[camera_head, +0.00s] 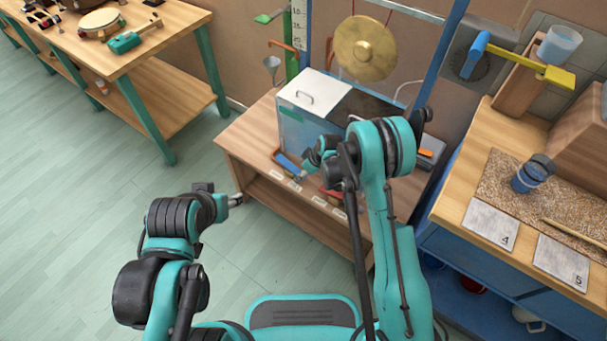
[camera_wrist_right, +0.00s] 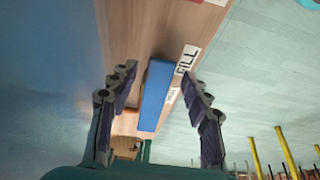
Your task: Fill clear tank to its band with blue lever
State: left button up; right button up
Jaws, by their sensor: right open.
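The clear tank (camera_head: 293,133) stands on the wooden stand, with a white lid part and a green band on its upper front. I cannot tell its water level. The blue lever (camera_head: 287,165) is at the tank's front left. It also shows in the right wrist view (camera_wrist_right: 155,95), beside a label reading "FILL". My right gripper (camera_head: 309,163) is close to the lever. In its wrist view, the open fingers (camera_wrist_right: 162,88) are on either side of the blue lever, with gaps visible. My left gripper (camera_head: 236,200) is away from the stand, over the floor; its fingers are unclear.
A red part (camera_head: 331,194) sits right of the blue lever on the stand. A brass gong (camera_head: 365,48) hangs behind the tank. A workbench with a blue cup (camera_head: 531,174) stands at the right, another table (camera_head: 165,25) at the upper left. Floor between is clear.

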aim_at(299, 173)
jog(key=shift+c, duration=0.3)
grip_shut()
jog(key=shift+r, duration=0.15)
jog(key=h, duration=0.1)
jog(key=r+g+h, duration=0.1)
jog(key=g+p, duration=0.1)
jog(key=shift+w+a+r+h, duration=0.2)
jog(key=shift+w+a+h, duration=0.05)
jog(key=shift+a+h, duration=0.15)
jog(key=shift+w+a+r+g+h, duration=0.2)
jog(key=shift+r+g+h, duration=0.15)
jog(key=shift+g+h, duration=0.3)
jog(key=shift+w+a+r+g+h, duration=0.2)
jog(key=shift+r+g+h, duration=0.2)
jog(key=shift+h, duration=0.45)
